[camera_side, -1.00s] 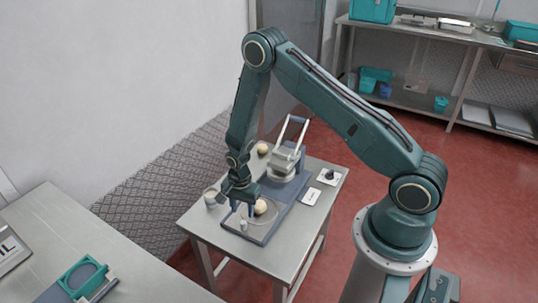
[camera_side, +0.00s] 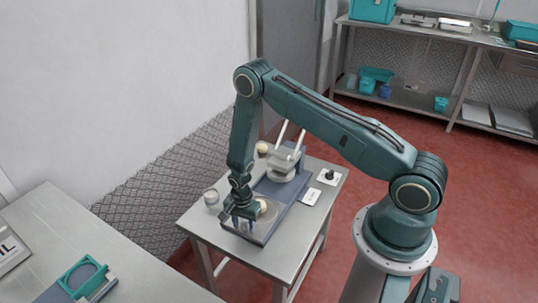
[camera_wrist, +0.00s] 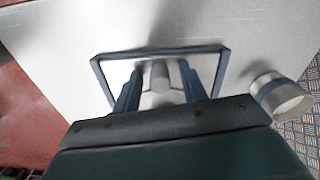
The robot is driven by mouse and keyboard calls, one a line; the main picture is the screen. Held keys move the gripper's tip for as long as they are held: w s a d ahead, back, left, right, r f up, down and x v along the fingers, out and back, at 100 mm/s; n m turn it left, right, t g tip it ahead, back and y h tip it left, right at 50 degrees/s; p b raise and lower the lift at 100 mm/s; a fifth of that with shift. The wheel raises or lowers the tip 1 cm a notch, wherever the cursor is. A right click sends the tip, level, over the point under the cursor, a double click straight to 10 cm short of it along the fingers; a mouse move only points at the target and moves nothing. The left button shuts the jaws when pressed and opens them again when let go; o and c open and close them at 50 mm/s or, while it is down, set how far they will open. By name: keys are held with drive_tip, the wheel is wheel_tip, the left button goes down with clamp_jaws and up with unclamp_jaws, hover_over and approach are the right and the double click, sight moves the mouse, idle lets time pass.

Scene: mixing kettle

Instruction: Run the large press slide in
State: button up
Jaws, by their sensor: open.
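The large press (camera_side: 284,165) stands on a blue-grey base (camera_side: 290,208) on the small steel table, its handle raised. Its slide is out at the front end of the base, with a pale dough ball (camera_side: 262,207) on it, partly hidden by my gripper. My gripper (camera_side: 243,225) points down over the slide's front end. In the wrist view its two blue fingers (camera_wrist: 160,88) are open, one on each side of a grey upright knob (camera_wrist: 160,73), with gaps between. The knob is hidden in the side view.
A small cup (camera_side: 211,198) stands left of the base and shows right of my gripper in the wrist view (camera_wrist: 282,96). Another pale ball (camera_side: 262,149) lies behind. A label card (camera_side: 311,197) and a black dial (camera_side: 329,176) lie right of the press.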

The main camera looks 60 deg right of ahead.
drive_tip(key=shift+c, duration=0.2)
clamp_jaws()
drive_tip(key=shift+d, duration=0.1)
drive_tip(key=d, duration=1.7)
drive_tip(key=shift+d, duration=0.25)
drive_tip(key=shift+o, duration=0.2)
unclamp_jaws()
drive_tip(key=shift+a, duration=0.1)
